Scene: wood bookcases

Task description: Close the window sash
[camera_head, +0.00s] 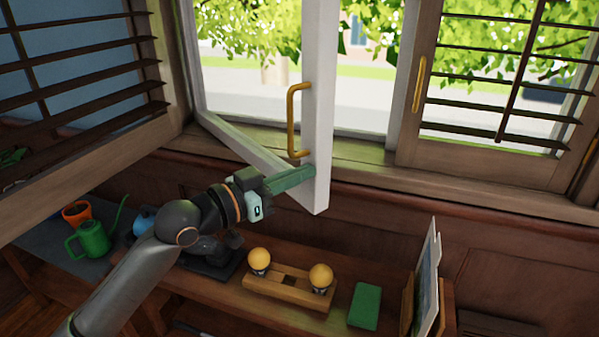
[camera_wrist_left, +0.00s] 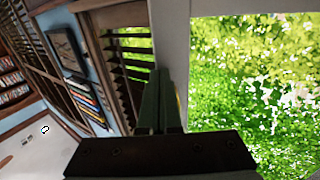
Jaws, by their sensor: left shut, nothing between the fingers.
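The white window sash (camera_head: 318,120) stands swung open into the room in the head view, with a brass handle (camera_head: 293,122) on its edge stile. My left gripper (camera_head: 312,173) is shut and empty, its green fingertips at the lower part of the sash stile, below the handle. They look to be touching or very close to the sash; I cannot tell which. In the left wrist view the shut fingers (camera_wrist_left: 161,108) point at the white sash frame (camera_wrist_left: 172,45), with its glass to the right. My right gripper is not in view.
Louvered shutters stand at the left (camera_head: 85,90) and right (camera_head: 490,100) of the opening. Below the sill, a wooden shelf holds a wooden block with two yellow balls (camera_head: 290,287), a green box (camera_head: 364,305) and an upright picture (camera_head: 427,280). A green watering can (camera_head: 92,239) stands at the left.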

